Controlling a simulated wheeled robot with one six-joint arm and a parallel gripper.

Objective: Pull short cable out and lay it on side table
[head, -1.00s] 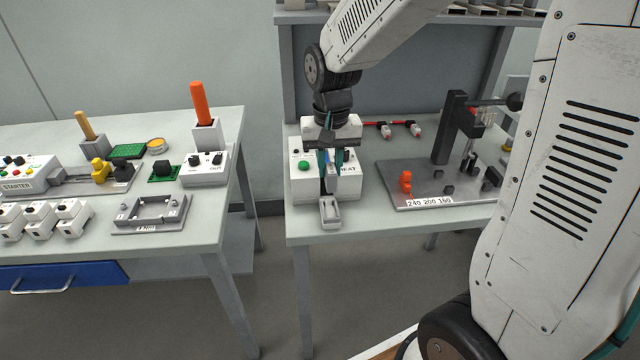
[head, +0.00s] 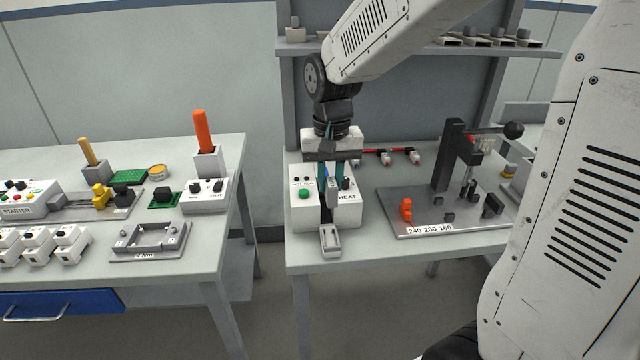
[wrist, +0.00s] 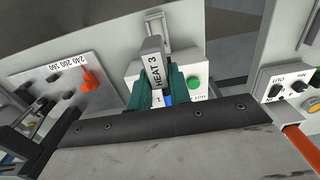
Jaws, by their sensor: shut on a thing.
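My gripper (head: 333,178) is above the front of the white HEAT box (head: 304,210), pointing down. Its teal fingers are shut on a small grey block (head: 332,192). A red cable (head: 395,153) with pale ends lies on the table behind and right of the box. I cannot tell whether it is the short cable. The lower end of the held block is partly hidden by the fingers.
A grey tray (head: 330,242) stands at the table's front edge. A grey plate (head: 440,217) with a lever press and an orange part stands to the right. A gap separates this table from the left table (head: 90,268), which is crowded with fixtures. A shelf hangs behind.

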